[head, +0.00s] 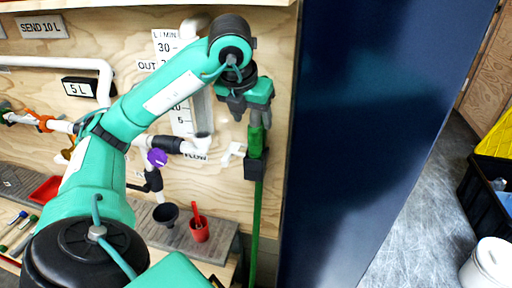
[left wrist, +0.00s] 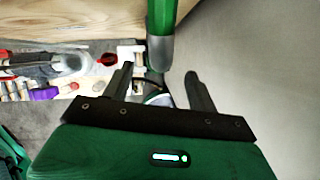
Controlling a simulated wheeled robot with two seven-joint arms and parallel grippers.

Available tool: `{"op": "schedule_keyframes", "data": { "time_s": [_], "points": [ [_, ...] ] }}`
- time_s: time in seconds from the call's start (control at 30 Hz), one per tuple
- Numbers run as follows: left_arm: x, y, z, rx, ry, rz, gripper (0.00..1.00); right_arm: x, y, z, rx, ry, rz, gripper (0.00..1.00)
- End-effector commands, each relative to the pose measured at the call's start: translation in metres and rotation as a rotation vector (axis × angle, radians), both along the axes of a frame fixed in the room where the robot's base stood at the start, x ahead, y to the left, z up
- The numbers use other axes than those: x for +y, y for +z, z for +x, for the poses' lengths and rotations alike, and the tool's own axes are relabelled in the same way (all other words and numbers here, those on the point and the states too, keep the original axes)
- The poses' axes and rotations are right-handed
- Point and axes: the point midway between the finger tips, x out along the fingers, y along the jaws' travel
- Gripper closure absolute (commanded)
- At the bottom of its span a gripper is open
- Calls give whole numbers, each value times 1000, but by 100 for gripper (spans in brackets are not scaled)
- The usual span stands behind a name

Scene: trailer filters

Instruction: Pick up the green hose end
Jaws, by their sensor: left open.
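The green hose end (head: 256,138) stands upright in a black holder (head: 254,165) at the right edge of the wooden panel, with the green hose (head: 256,225) hanging below it. My left gripper (head: 252,112) is open above the hose end and points down. In the left wrist view, my left gripper (left wrist: 158,72) has its two dark fingers apart. There a green tube with a grey tip (left wrist: 160,52) shows just beyond the fingertips, between their lines. I cannot tell whether the fingers touch the hose end. My right gripper is not in view.
The wooden panel (head: 275,100) carries white pipes, a flow scale and a purple valve (head: 157,157). A grey shelf below holds a black funnel (head: 166,213) and a red cup (head: 199,230). A dark blue wall (head: 370,120) stands right.

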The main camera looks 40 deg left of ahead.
Motion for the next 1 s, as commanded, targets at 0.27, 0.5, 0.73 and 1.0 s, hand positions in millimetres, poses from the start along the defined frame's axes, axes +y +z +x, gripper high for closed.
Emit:
{"op": "schedule_keyframes", "data": {
  "time_s": [0.27,0.5,0.73,1.0],
  "points": [
    [2,-13,5,-1,1,-2,41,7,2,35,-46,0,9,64],
    [4,-29,9,4,0,0,41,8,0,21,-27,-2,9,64],
    [7,-52,17,4,1,-1,41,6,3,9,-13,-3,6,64],
    [8,-62,22,0,1,-1,41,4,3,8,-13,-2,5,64]
  ]
}}
